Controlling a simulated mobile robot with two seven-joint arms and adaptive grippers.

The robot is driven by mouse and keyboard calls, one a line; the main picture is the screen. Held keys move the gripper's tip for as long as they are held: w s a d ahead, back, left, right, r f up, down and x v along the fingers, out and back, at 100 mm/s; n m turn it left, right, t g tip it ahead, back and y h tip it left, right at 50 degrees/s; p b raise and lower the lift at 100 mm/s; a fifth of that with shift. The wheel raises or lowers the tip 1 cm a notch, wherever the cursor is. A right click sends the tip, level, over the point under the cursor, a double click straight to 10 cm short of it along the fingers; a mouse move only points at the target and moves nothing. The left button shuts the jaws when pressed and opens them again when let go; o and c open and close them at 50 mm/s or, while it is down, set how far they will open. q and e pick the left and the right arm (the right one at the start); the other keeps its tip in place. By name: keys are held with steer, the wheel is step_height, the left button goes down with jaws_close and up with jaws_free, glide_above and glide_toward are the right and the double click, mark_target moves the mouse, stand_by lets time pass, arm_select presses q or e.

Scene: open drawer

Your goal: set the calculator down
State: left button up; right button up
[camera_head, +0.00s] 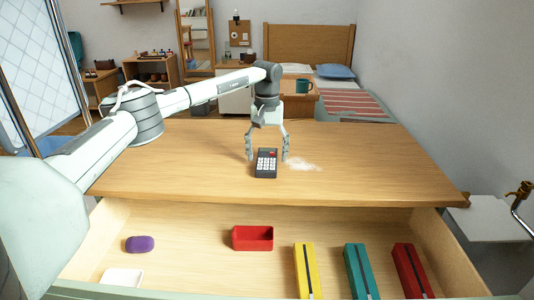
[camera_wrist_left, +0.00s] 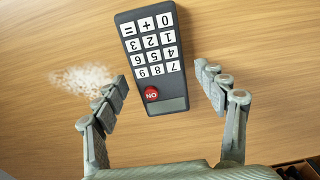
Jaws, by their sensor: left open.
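The calculator (camera_head: 265,163) is dark with white keys and a red button. It lies flat on the wooden table top (camera_head: 350,170), behind the open drawer. My left gripper (camera_head: 267,158) is open, pointing down, with one finger on each side of the calculator. In the left wrist view, the calculator (camera_wrist_left: 153,60) lies between and beyond the open fingertips (camera_wrist_left: 160,85), with a gap on both sides. My right gripper is not in view.
The open drawer (camera_head: 190,225) holds a purple object (camera_head: 140,244), a red box (camera_head: 253,238), a white item (camera_head: 122,277), and yellow (camera_head: 304,270), teal (camera_head: 361,271) and dark red (camera_head: 411,271) long cases. A whitish patch (camera_head: 303,164) lies right of the calculator. The table top's right side is clear.

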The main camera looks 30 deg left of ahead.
mark_target(267, 157)
arm_select(q)
steer(key=shift+r, duration=0.5)
step_height(267, 157, up, 11)
steer(key=shift+r+b, duration=0.15)
steer(key=shift+b, duration=0.15)
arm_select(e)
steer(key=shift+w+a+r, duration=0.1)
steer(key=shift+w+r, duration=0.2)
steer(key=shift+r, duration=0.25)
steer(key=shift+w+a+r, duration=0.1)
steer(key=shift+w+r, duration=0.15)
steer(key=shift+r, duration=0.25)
